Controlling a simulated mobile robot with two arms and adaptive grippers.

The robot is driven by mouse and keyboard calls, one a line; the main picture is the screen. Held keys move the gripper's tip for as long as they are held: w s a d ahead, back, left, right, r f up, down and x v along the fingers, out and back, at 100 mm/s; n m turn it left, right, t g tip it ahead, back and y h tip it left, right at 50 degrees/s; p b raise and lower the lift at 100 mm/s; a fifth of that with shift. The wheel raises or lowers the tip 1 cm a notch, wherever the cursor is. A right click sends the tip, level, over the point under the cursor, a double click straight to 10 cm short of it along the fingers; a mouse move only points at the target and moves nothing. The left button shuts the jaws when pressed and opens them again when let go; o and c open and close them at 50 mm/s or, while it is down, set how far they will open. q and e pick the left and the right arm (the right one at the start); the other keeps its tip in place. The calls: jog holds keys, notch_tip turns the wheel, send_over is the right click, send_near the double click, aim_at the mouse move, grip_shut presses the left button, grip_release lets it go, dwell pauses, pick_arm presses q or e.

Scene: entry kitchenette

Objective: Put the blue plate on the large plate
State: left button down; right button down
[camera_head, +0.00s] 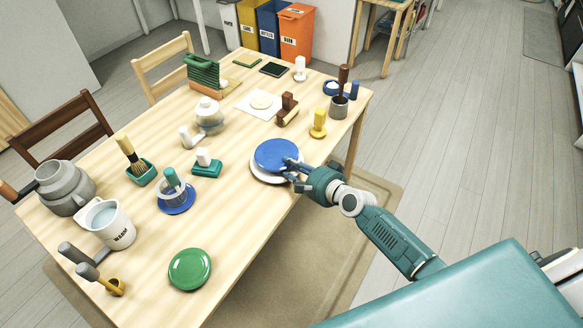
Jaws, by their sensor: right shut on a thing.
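The blue plate (274,154) is over the large white plate (262,177) near the table's right edge. The white plate shows as a rim below and to the left of it. My right gripper (297,172) reaches in from the right and is shut on the blue plate's right edge. I cannot tell whether the blue plate touches the white one or is held just above it. My left gripper is not in view.
On the wooden table (240,225), a green plate (190,269) lies at the front. A yellow stamp-like object (318,124) and a brown block (288,109) stand behind the plates. A teal-based object (207,164) is to the left. The tabletop between the green plate and white plate is clear.

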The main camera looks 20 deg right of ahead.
jog(key=shift+f, duration=0.25)
jog(key=shift+s, duration=0.1)
